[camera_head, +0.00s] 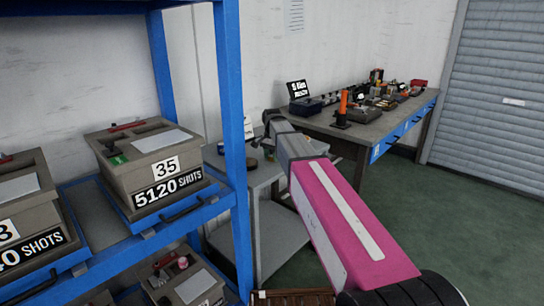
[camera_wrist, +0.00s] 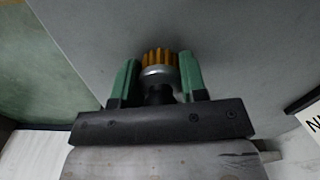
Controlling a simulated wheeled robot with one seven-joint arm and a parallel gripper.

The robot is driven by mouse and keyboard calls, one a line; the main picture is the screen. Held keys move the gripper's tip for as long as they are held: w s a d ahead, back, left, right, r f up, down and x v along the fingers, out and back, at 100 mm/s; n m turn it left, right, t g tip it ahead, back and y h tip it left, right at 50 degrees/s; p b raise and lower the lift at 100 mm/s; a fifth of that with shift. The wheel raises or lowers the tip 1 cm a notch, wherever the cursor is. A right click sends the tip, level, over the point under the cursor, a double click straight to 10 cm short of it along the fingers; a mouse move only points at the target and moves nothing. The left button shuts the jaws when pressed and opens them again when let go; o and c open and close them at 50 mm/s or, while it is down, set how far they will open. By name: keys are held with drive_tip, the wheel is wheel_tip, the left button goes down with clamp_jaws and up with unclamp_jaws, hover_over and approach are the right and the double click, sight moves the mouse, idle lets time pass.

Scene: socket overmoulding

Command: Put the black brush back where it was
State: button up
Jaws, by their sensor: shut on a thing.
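My gripper (camera_wrist: 158,62) shows in the wrist view with its two green fingers shut on the black brush (camera_wrist: 159,72). The brush has amber bristles, a silver collar and a dark handle part between the fingers. The bristles point away from the wrist, over a plain grey surface (camera_wrist: 235,50). I cannot tell whether the brush touches that surface. In the head view my arm reaches over a small grey table (camera_head: 278,235) beside the blue rack. There my gripper is mostly hidden behind the arm's end, and the brush cannot be made out.
A blue rack (camera_head: 233,130) stands close at the left, holding grey boxes, one marked 35 and 5120 SHOTS (camera_head: 150,165). A workbench (camera_head: 345,130) with tools and a black sign stands behind on the right. Green floor (camera_head: 460,215) is open at the right. A white label edge (camera_wrist: 309,118) shows in the wrist view.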

drive_tip(key=o, duration=1)
wheel_tip(320, 180, up, 12)
drive_tip(key=shift+r, duration=0.1)
